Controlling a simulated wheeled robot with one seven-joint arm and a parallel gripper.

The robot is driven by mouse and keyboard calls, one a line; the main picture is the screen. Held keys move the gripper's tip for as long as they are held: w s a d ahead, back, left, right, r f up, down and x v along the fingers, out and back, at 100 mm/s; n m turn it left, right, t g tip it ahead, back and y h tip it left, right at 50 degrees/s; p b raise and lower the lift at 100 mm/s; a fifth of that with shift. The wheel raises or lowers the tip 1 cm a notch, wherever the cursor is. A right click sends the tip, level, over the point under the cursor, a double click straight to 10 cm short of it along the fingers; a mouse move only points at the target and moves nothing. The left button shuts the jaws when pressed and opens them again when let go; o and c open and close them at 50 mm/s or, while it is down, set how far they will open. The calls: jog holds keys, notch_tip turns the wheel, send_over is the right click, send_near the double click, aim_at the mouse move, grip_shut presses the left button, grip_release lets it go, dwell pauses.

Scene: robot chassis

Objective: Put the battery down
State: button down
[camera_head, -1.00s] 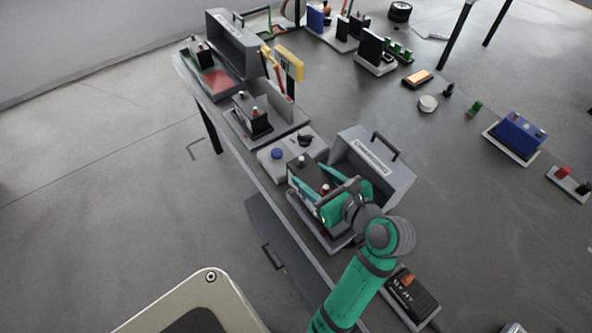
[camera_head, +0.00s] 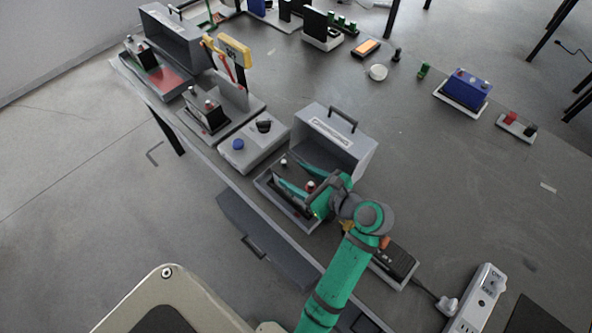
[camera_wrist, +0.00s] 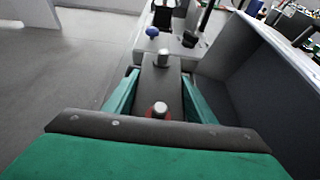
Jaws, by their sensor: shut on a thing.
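The dark battery (camera_head: 289,194) has two light terminals, one with a red base. It is in the open grey tray (camera_head: 264,190) of a box whose grey lid (camera_head: 335,142) stands up behind it. My gripper (camera_head: 303,184) is shut on the battery, one green finger along each long side. In the wrist view the battery (camera_wrist: 160,84) lies between the two fingers of my gripper (camera_wrist: 160,92), terminals facing up. The battery's underside is hidden, so I cannot tell whether it touches the tray floor.
A grey panel with a blue knob (camera_head: 238,144) and a black knob adjoins the tray. Another battery (camera_head: 208,111) stands farther left in a tester. A black corded device (camera_head: 388,263) and a white power strip (camera_head: 475,300) lie to the right.

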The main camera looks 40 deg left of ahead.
aim_at(313, 186)
jog(key=shift+f, duration=0.15)
dwell(0.3)
jog(key=c, duration=0.8)
grip_release()
jog(key=shift+f, duration=0.15)
jog(key=shift+d+r, duration=0.15)
jog(key=shift+r, duration=0.05)
jog(key=v, duration=1.1)
jog(key=shift+d+r, duration=0.1)
jog(key=shift+d, duration=0.25)
